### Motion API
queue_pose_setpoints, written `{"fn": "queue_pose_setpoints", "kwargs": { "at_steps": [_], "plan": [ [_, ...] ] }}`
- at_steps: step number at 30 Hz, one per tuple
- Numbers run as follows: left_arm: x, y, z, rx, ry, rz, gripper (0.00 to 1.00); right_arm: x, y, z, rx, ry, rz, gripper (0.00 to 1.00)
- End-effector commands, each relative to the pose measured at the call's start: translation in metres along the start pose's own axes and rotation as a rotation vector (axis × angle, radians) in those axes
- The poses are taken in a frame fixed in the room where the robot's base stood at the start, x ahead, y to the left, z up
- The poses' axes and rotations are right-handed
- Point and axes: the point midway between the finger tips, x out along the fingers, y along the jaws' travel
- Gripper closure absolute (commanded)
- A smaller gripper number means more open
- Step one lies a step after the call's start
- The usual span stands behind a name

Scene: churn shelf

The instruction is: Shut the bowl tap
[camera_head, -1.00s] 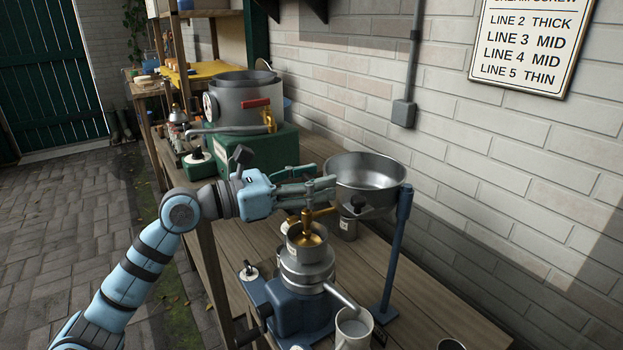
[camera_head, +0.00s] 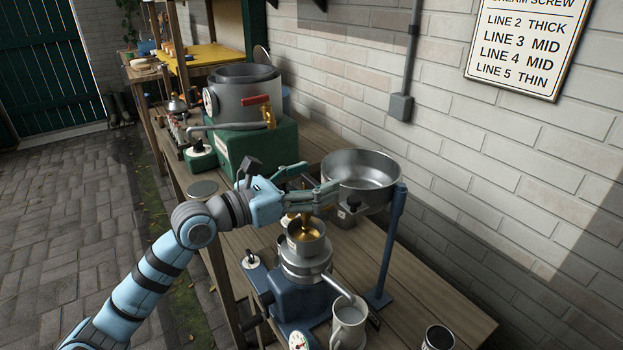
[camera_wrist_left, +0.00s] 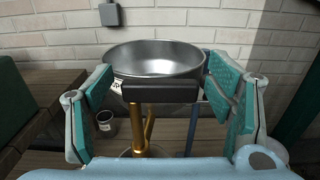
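The steel bowl (camera_head: 361,170) stands on a blue post above the separator. It also shows in the left wrist view (camera_wrist_left: 155,60). Its brass tap (camera_wrist_left: 138,128) hangs below the bowl's front, with a black handle (camera_wrist_left: 160,92) lying crosswise in the wrist view. In the head view the brass spout (camera_head: 306,231) points down into the cup on top of the separator; my fingers hide the handle there. My left gripper (camera_head: 318,182) is open at the near side of the bowl. Its teal fingers stand apart on either side of the handle, with no clear contact. My right gripper is not in view.
The blue separator (camera_head: 298,300) stands below the tap, its spout over a pale jug (camera_head: 348,322). The blue post (camera_head: 388,250) rises beside it. A grey churn (camera_head: 243,92) on a green base stands farther back. A dark cup (camera_head: 438,338) is at the bench's front right.

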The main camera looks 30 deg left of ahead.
Motion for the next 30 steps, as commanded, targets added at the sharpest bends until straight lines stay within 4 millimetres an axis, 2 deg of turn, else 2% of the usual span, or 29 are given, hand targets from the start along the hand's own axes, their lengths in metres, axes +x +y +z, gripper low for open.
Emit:
{"fn": "queue_pose_setpoints", "kwargs": {
  "at_steps": [4, 7, 15, 18, 22, 30],
  "plan": [
    [0.000, 0.000, 0.001, 0.000, 0.000, 0.000, 0.26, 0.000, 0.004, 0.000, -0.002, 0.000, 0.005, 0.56],
    [0.000, 0.000, 0.009, 0.003, -0.001, -0.001, 0.26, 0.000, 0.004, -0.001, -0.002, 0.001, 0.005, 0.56],
    [0.000, 0.000, 0.075, 0.005, -0.005, 0.000, 0.26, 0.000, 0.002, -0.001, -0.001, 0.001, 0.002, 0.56],
    [0.000, 0.000, 0.092, 0.002, -0.003, 0.000, 0.26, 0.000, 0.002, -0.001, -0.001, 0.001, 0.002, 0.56],
    [0.000, 0.000, 0.101, 0.000, -0.001, 0.000, 0.26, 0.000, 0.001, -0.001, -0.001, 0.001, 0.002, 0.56],
    [0.000, 0.000, 0.100, -0.001, 0.000, 0.000, 0.26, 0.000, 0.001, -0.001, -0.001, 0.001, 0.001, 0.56]
  ]
}}
